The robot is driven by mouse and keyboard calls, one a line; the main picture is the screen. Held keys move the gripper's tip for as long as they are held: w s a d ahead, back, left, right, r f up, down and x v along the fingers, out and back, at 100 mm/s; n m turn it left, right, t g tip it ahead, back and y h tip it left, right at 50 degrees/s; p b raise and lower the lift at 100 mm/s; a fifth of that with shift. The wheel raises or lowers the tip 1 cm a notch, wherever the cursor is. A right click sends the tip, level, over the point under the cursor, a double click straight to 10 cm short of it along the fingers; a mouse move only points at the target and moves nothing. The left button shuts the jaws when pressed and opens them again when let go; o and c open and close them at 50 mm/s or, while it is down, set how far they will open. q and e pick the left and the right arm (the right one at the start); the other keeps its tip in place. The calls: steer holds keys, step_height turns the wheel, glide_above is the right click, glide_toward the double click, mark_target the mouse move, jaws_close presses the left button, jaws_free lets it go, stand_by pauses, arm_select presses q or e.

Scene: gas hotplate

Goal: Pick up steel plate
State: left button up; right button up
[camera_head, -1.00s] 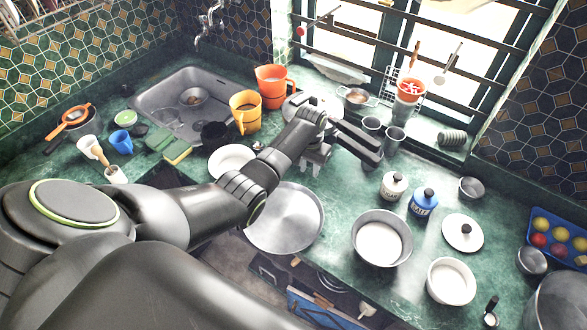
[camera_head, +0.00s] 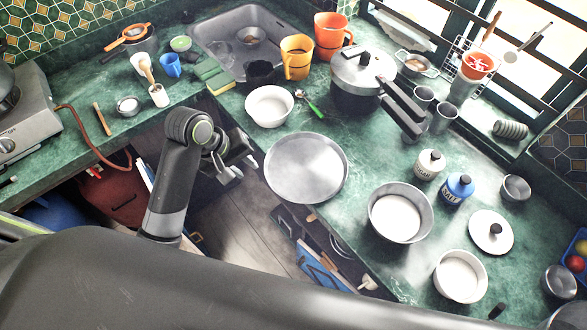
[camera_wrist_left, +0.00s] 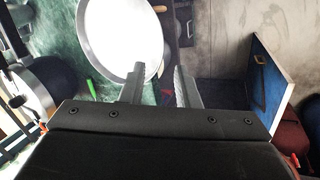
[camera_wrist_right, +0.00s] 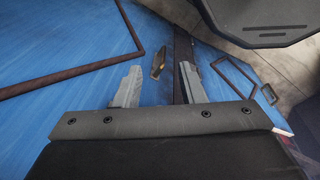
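The steel plate (camera_head: 306,168) is a wide, shallow, shiny round dish lying on the green counter near its front edge. My left gripper (camera_head: 240,172) is just left of the plate in the head view, past the counter edge. It is open and empty, and looks apart from the plate. In the left wrist view the plate (camera_wrist_left: 118,28) shows ahead, and one finger of the left gripper (camera_wrist_left: 160,82) overlaps its rim in the picture. My right gripper (camera_wrist_right: 160,82) shows only in its wrist view, open and empty before a blue panel (camera_wrist_right: 60,60).
A pressure cooker (camera_head: 357,80) stands at the back right. A steel pot (camera_head: 400,213) stands right of the plate. Open shelves lie below the counter edge.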

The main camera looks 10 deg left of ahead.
arm_select(q)
steer(key=p+x, duration=0.2)
steer(key=x, duration=1.5)
steer(key=shift+w+a+f+p, duration=0.2)
steer(key=shift+w+a+p, duration=0.1)
steer(key=shift+p, duration=0.1)
jaws_close()
